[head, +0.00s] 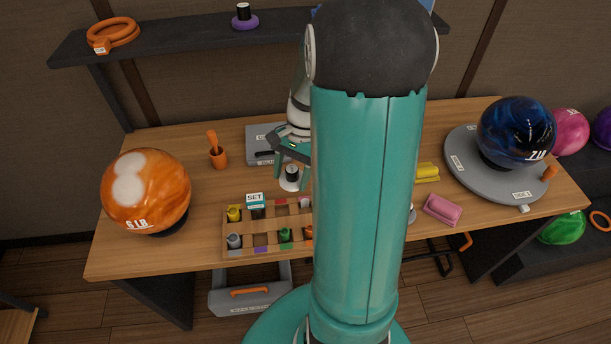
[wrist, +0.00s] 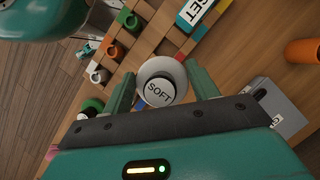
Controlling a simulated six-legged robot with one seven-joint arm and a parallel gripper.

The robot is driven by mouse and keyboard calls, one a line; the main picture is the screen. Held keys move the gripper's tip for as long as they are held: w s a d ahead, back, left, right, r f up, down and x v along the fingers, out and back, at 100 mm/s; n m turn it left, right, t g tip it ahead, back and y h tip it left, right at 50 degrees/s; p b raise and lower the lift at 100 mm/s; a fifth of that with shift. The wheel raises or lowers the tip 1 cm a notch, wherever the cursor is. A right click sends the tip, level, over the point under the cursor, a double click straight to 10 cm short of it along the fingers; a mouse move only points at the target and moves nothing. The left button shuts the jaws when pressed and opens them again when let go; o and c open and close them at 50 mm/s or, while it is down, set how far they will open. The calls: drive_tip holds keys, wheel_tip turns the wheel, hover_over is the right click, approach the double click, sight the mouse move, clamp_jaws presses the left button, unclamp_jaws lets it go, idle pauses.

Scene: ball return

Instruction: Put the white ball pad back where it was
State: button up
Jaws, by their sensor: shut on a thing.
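My gripper (head: 290,160) is shut on the white ball pad (head: 290,183), a round white disc with a dark knob on top. In the wrist view the white ball pad (wrist: 160,82) sits between the two fingers, and its knob face reads SOFT. The pad is held above the table, near the back edge of the wooden rack (head: 266,228). The rack has two rows of places with coloured patches. Some places hold small pieces, among them yellow, grey and green ones; purple and red patches show bare. My arm hides the rack's right end.
An orange ball (head: 146,190) is at the left, an orange cup (head: 219,158) behind. A purple pad (head: 245,22) sits on the shelf. A blue ball (head: 515,130) rests on a grey turntable (head: 470,172) at the right.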

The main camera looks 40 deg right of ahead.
drive_tip(key=w+d+f, duration=0.1)
drive_tip(key=d+f, duration=0.3)
drive_tip(key=d, duration=0.1)
drive_tip(key=w+d+f, duration=0.1)
drive_tip(key=d+f, duration=0.1)
drive_tip(key=f, duration=0.1)
drive_tip(key=shift+w+d, duration=0.3)
drive_tip(key=shift+w, duration=0.05)
drive_tip(key=shift+w+d+f, duration=0.1)
drive_tip(key=shift+d+f, duration=0.05)
drive_tip(key=shift+f, duration=1.6)
drive_tip(key=shift+f, duration=0.1)
drive_tip(key=o, duration=0.8)
drive_tip(key=shift+o, duration=0.4)
